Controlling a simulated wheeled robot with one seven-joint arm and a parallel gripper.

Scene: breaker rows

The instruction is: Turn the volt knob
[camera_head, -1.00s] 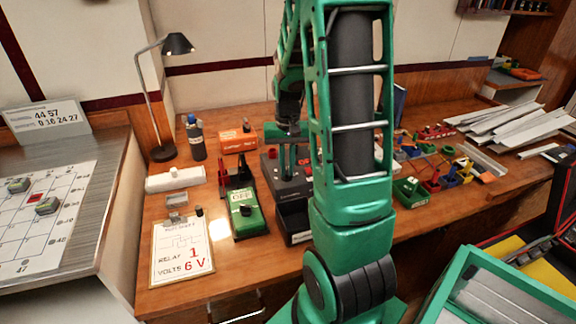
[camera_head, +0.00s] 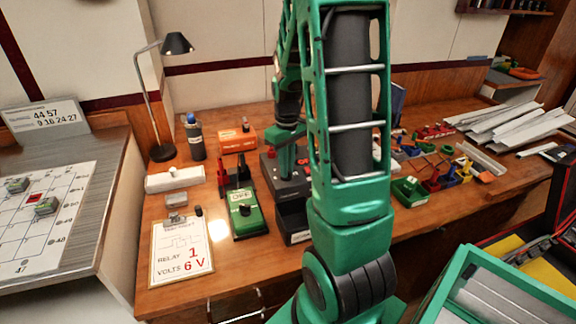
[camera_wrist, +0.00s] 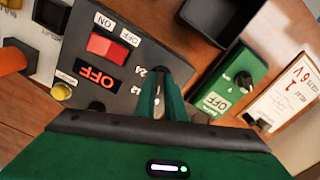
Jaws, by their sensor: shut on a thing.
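The power supply is a dark grey box (camera_wrist: 83,76) with a red rocker switch, a red display reading OFF and the numbers 24 and 12 beside my fingertips in the wrist view. In the head view this box (camera_head: 299,190) stands on the bench, partly behind my arm. My gripper (camera_wrist: 161,88) points at its panel, and the green fingers are shut on the dark volt knob, mostly hidden between them. The knob's pointer is not visible. In the head view my gripper (camera_head: 286,160) is down at the box.
A green unit marked OFF (camera_head: 247,217) with a black knob stands left of the box. A clipboard (camera_head: 182,252) reads RELAY 1, VOLTS 6 V. A black bin (camera_head: 292,222) sits in front of the box. An orange box (camera_head: 238,140) and a lamp (camera_head: 176,45) stand behind.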

